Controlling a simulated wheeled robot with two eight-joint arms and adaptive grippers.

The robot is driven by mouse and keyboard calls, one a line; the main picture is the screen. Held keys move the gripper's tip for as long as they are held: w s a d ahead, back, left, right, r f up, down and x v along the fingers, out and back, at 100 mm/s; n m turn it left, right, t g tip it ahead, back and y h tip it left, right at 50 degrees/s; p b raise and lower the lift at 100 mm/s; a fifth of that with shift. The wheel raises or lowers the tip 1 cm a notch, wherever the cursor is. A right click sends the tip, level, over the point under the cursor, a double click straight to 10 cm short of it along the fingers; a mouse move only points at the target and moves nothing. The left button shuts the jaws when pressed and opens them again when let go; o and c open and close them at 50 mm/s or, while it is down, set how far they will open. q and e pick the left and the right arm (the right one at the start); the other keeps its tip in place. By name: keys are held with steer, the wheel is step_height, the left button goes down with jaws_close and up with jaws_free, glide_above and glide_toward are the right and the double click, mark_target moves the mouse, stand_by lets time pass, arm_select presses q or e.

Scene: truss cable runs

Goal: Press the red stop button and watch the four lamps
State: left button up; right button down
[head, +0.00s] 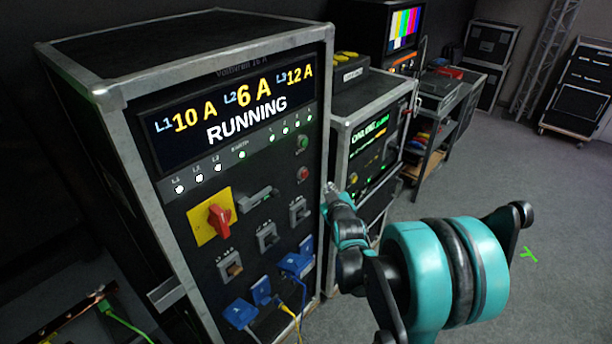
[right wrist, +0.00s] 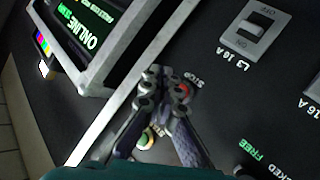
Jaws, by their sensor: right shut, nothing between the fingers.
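The red stop button (head: 303,174) is on the right side of the cabinet's front panel, below a green button (head: 302,143). In the right wrist view the red button (right wrist: 184,89) shows partly behind the fingertips, beside the word STOP. My right gripper (head: 329,189) is shut and empty, just right of the panel edge in the head view. In the wrist view its fingertips (right wrist: 165,78) overlap the button; I cannot tell whether they touch it. A row of four lamps (head: 218,168) labelled L1, L2, L3 and EARTH glows white. Four numbered lamps (head: 285,130) glow pale green-white. My left gripper is not in view.
The cabinet display (head: 233,105) reads RUNNING with 10 A, 6 A and 12 A. A red rotary switch (head: 219,218) on a yellow plate, breakers and blue plugs (head: 296,264) are lower on the panel. A second rack (head: 372,95) stands close right.

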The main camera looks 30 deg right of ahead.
mark_target(305, 175)
steer(key=w+a, duration=0.2)
steer(key=w, duration=0.3)
steer(key=shift+w+a, duration=0.2)
steer(key=shift+w, duration=0.2)
steer(key=shift+w, duration=0.1)
stand_by(1.1)
steer(key=shift+w+a, duration=0.1)
steer(key=shift+w, duration=0.15)
steer(key=shift+w+a+b, duration=0.2)
steer(key=shift+w+b, duration=0.1)
steer(key=shift+w, duration=0.1)
stand_by(0.6)
steer(key=shift+s, duration=0.1)
steer(key=shift+s+d, duration=0.35)
steer(key=shift+s, duration=0.35)
